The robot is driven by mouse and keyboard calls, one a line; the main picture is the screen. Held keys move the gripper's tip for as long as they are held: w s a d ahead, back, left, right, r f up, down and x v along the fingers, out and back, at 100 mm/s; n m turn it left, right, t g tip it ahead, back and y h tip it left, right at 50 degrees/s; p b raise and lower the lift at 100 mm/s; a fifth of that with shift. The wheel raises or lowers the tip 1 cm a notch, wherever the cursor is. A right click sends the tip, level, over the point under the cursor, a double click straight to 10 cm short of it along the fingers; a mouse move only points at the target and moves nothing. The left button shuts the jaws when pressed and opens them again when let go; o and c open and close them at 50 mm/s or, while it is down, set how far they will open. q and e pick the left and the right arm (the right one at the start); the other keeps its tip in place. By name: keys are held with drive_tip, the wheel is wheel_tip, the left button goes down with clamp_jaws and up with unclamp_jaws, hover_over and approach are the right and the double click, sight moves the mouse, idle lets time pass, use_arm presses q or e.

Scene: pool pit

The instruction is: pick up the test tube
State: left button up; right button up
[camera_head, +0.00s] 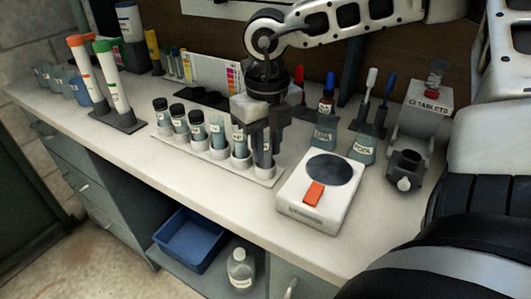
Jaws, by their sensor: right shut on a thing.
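A white rack (222,166) holds a row of test tubes and vials on the counter. Dark-capped vials (179,118) stand at its left end, and open tubes with pale labels (217,132) stand to the right. My right gripper (262,143) points down at the rack's right end. Its fingers are shut on a test tube (265,158), which is upright and mostly hidden by the fingers. I cannot tell whether that tube's bottom is still in its socket. My left gripper is not in view.
A white device with a dark round plate (332,169) and orange button stands close right of the rack. Bottles (325,135) and a tablet dispenser (422,115) stand behind it. Two tall tubes (114,84) stand left. A blue bin (187,240) is below.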

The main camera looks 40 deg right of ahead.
drive_tip(key=shift+r, duration=0.1)
wheel_tip(320, 180, up, 10)
idle(0.4)
